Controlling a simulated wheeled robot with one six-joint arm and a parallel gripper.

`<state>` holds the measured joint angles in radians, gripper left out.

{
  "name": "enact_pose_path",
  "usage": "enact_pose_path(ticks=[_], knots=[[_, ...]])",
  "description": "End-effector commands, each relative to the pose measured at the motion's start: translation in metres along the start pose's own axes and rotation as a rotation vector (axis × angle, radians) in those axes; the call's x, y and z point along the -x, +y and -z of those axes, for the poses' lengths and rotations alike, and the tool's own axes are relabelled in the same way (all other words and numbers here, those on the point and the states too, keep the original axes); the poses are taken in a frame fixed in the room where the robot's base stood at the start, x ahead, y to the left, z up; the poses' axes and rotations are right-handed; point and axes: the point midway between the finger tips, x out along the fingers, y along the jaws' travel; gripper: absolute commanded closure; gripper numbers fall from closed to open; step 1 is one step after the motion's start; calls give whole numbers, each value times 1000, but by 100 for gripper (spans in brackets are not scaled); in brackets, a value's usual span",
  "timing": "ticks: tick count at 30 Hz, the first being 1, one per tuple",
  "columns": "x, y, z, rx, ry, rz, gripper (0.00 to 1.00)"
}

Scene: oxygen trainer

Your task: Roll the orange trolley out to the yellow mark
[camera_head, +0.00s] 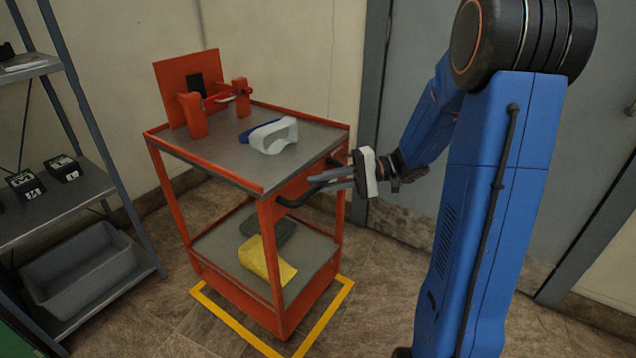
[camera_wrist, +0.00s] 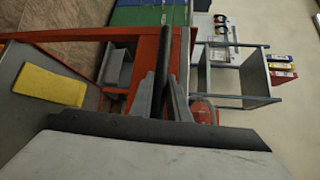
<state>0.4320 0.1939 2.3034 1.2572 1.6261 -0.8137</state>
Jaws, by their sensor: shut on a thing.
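The orange trolley (camera_head: 272,240) stands upright in the head view, with a grey top and a lower shelf. The yellow mark (camera_head: 325,318) is an outline on the floor; its visible sides run just outside the trolley's near base edges, and its far part is hidden behind the trolley. My gripper (camera_head: 322,183) is at the trolley's right side, shut on its black handle (camera_head: 290,202). In the wrist view the fingers (camera_wrist: 165,95) close around the dark handle bar (camera_wrist: 163,58), beside the orange frame (camera_wrist: 90,34).
A white-and-blue mask-like item (camera_head: 275,136) and an orange stand (camera_head: 186,88) are on the trolley's top. A yellow item (camera_head: 267,262) and a dark one lie below. A grey shelf rack (camera_head: 60,205) with a bin (camera_head: 82,268) stands left. Walls are close behind.

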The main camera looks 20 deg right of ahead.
Motion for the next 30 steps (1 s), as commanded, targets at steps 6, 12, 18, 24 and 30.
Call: enact_pose_path(ticks=[6,12,18,24,30], knots=[[0,0,1,0,1,-1,75],[0,0,0,0,1,0,66],[2,0,1,0,1,0,66],[22,0,1,0,3,1,66],[58,0,1,0,5,0,66]])
